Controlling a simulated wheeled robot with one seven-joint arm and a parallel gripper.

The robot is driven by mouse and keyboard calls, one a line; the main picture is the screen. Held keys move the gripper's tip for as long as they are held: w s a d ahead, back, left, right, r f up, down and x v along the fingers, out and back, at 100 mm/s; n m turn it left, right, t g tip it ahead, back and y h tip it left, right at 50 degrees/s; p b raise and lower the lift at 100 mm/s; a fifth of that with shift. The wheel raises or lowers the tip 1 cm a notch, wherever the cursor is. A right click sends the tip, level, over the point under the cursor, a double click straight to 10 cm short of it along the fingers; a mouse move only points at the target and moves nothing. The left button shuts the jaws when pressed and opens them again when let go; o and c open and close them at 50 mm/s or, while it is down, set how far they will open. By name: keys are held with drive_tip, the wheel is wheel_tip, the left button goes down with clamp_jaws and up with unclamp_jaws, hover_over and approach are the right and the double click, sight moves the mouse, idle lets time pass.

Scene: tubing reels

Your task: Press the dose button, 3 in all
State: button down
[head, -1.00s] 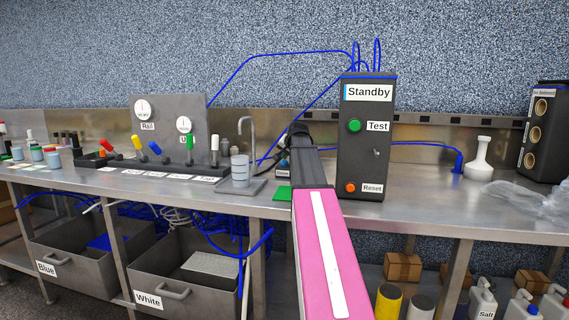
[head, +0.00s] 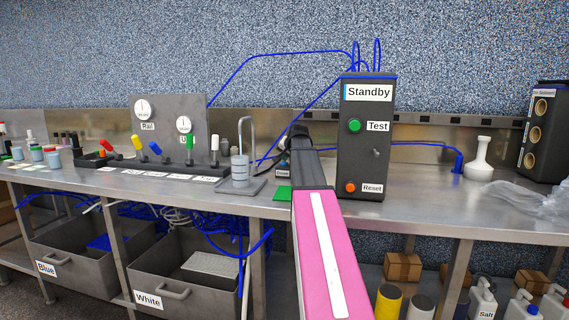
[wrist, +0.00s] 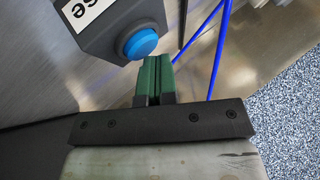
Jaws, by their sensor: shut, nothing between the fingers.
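The dose button is a round blue button (wrist: 141,43) on a dark box (wrist: 105,25) in the wrist view. The box has a white label (wrist: 82,10), cut off so that only its end, "se", reads. My gripper (wrist: 155,60) is shut and empty, its green fingers pressed together. The fingertips are at the button's lower right edge; I cannot tell whether they touch it. In the head view the dose box (head: 282,171) is mostly hidden behind my arm, and my fingers cannot be made out. Left of it, a cup (head: 240,178) stands under a bent metal spout (head: 254,135).
The tall Standby cabinet (head: 365,150), with Test and Reset buttons, stands close right of my arm. A green pad (head: 283,193) lies at the bench's front edge. A lever panel (head: 165,115) stands left; a white flask (head: 480,160) stands right. Blue tubing runs behind the arm.

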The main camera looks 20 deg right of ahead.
sight(286, 163)
drive_tip(key=shift+r, duration=0.95)
drive_tip(key=shift+r, duration=2.5)
drive_tip(key=shift+r, duration=0.1)
idle(0.7)
wheel_tip(286, 163, up, 4)
drive_tip(key=shift+f, duration=0.25)
drive_tip(key=shift+f, duration=0.15)
drive_tip(key=shift+f, duration=4.25)
